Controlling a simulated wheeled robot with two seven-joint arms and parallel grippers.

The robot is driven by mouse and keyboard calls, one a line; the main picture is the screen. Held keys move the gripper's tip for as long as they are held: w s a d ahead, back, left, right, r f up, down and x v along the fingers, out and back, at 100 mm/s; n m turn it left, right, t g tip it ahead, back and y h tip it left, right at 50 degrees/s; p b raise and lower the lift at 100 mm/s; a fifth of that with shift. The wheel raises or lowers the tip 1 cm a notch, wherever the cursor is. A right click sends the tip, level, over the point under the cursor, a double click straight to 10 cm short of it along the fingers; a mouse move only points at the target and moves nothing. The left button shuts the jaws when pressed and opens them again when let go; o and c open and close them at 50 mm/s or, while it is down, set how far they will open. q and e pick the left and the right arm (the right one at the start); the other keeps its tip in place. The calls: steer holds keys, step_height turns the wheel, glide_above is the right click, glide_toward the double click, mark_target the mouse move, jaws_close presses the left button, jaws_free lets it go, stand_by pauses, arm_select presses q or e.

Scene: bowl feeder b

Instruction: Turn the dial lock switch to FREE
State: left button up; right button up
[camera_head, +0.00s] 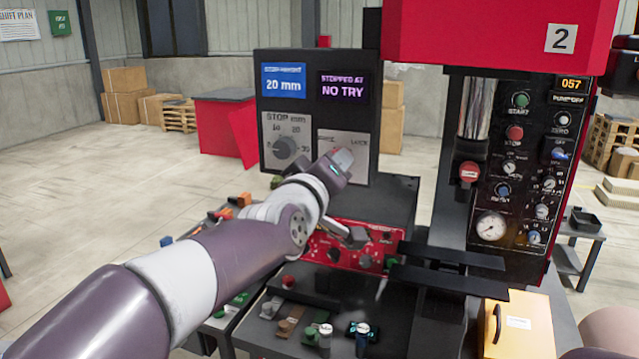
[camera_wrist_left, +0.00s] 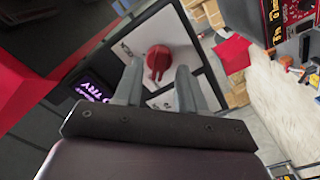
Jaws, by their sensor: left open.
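The dial lock switch is a red knob (camera_wrist_left: 158,60) on a pale plate in the left wrist view. Small labels flank it, too blurred to read there. In the head view its plate (camera_head: 359,141), marked LOCK at the right, is partly covered by my left gripper (camera_head: 342,160), and the knob is hidden. My left gripper (camera_wrist_left: 159,74) is open, its fingers pointing at the panel, one on either side of the red knob as seen. I cannot tell whether they touch it. My right gripper is not in view.
The grey STOP mm dial (camera_head: 286,149) sits left of the lock plate. Above are a blue 20 mm screen (camera_head: 284,81) and a purple NO TRY screen (camera_head: 344,84). A red control box (camera_head: 318,246) is below my forearm. The red press (camera_head: 470,35) stands at right.

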arm_select(q)
steer(key=b+v, duration=0.1)
steer(key=v, duration=1)
steer(key=shift+s, duration=0.15)
steer(key=shift+a, duration=0.1)
steer(key=s+a+f+m+g+y, duration=0.2)
steer(key=f+m+g, duration=0.45)
steer(key=f, duration=1.25)
steer(key=s+a+f+g+y+p, duration=0.1)
steer(key=s+a+f+g, duration=0.3)
steer(key=s+a+f, duration=0.2)
steer(key=s+a+f+g+y+p, duration=0.2)
steer(key=s+a+f+g, duration=0.3)
steer(key=f, duration=0.6)
steer(key=s+a, duration=0.1)
steer(key=s, duration=0.1)
steer(key=shift+s+f+n+y, duration=0.3)
steer(key=shift+s+n, duration=0.05)
steer(key=shift+s, duration=0.05)
